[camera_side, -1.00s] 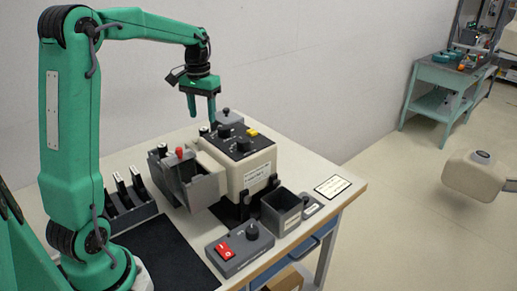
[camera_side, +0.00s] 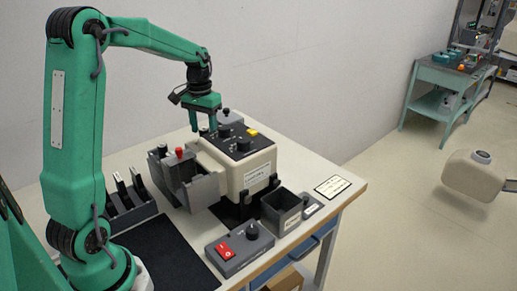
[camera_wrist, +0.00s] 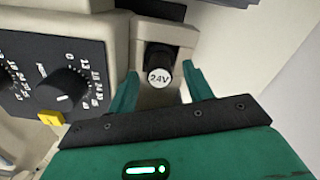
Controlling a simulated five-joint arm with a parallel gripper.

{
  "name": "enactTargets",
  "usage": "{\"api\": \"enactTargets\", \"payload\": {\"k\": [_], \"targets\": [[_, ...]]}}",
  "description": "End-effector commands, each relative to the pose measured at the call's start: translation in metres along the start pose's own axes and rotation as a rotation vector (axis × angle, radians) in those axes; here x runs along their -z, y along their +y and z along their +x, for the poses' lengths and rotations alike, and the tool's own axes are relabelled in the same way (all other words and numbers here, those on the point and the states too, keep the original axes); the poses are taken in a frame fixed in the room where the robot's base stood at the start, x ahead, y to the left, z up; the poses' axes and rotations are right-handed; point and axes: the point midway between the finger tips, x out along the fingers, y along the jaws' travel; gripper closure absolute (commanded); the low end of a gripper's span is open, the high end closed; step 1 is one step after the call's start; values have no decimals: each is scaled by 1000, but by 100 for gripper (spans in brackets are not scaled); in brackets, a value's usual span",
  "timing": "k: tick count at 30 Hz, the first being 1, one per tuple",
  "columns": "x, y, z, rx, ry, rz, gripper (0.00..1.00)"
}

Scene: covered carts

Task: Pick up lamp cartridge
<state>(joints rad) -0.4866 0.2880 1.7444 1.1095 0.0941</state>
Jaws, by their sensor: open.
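A black part with a round white "24V" label (camera_wrist: 160,77), which looks like the lamp cartridge, sits in a beige holder (camera_wrist: 176,32) beside the dial panel in the wrist view. My gripper (camera_wrist: 158,90) is open, with one green finger on each side of the label. I cannot tell whether the fingers touch it.
The device's black panel (camera_wrist: 60,72) has dials and a yellow button (camera_wrist: 50,118). A grey box with a red knob (camera_side: 179,153) stands close on the left. A rack (camera_side: 125,210), a grey bin (camera_side: 282,212) and a red-switch box (camera_side: 240,250) share the table.

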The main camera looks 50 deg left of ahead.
Motion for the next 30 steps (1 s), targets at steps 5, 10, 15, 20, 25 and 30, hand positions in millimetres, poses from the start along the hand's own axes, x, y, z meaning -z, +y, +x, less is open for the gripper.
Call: {"api": "enactTargets", "payload": {"k": [5,10,15,20,25,30], "targets": [[-1,0,21,0,-2,0,49],[-1,0,29,0,0,0,49],[-1,0,29,0,1,0,49],[-1,0,29,0,0,0,49],[-1,0,29,0,0,0,53],[-1,0,29,0,0,0,87]]}}
